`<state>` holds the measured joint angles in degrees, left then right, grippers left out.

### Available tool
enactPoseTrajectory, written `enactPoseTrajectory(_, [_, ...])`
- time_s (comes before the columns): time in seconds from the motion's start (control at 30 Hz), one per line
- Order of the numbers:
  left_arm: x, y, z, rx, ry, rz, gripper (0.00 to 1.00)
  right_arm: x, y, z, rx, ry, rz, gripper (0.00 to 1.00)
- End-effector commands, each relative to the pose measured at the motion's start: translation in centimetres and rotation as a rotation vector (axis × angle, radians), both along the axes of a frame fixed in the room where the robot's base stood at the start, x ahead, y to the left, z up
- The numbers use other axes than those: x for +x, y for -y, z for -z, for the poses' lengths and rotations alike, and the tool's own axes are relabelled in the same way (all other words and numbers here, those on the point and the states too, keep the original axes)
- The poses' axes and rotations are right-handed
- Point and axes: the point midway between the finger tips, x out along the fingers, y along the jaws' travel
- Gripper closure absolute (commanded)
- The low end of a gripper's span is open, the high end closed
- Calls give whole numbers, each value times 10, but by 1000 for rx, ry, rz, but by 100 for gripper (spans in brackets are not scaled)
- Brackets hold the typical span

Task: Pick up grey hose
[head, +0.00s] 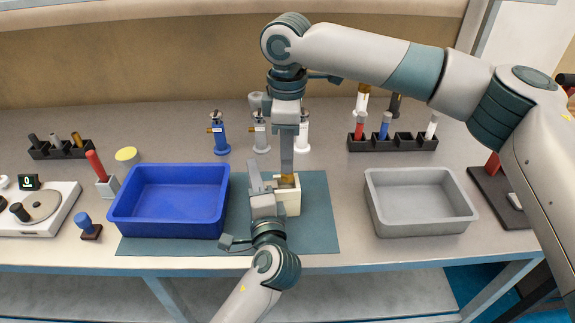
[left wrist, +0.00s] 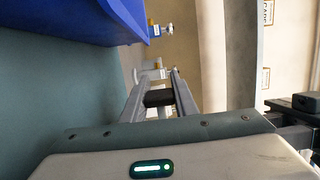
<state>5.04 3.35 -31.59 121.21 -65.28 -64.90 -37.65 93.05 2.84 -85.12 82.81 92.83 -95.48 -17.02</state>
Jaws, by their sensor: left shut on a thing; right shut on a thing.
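Three upright hose sprayers stand at the back of the table: a blue one (head: 219,136), a grey one (head: 261,138) and a white one (head: 303,136), partly behind my right arm. The grey sprayer stands clear of both grippers. My right gripper (head: 287,165) points down at a small cream box (head: 291,201) on the teal mat and looks shut on it; the contact is partly hidden. My left gripper (head: 258,182) is just left of the box. In the left wrist view its fingers (left wrist: 160,88) close on a small dark block (left wrist: 158,98).
A blue bin (head: 170,228) stands close left on the teal mat (head: 318,218). A grey bin (head: 420,222) is at the right. Black racks (head: 398,146) with coloured pieces stand behind. A turntable device (head: 58,218) is far left. Bare table lies between mat and grey bin.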

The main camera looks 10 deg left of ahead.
Motion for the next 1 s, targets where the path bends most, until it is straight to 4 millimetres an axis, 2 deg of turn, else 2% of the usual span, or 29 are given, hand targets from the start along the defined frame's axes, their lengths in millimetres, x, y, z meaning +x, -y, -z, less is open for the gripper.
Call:
enactPoseTrajectory(0.2, [0, 0, 1, 0, -1, 0, 90, 0, 0, -37, 1, 2, 0, 100])
enactPoseTrajectory(0.4, [0, 0, 1, 0, -1, 0, 90, 0, 0, -55, 0, 1, 0, 100])
enactPoseTrajectory(0.9, [0, 0, 1, 0, -1, 0, 90, 0, 0, -58, 0, 1, -1, 100])
enactPoseTrajectory(0.93, [0, 0, 1, 0, -1, 0, 69, 0, 0, -58, 0, 1, -1, 100])
enactPoseTrajectory(1.0, [0, 0, 1, 0, -1, 0, 52, 0, 0, -58, 0, 1, -1, 100])
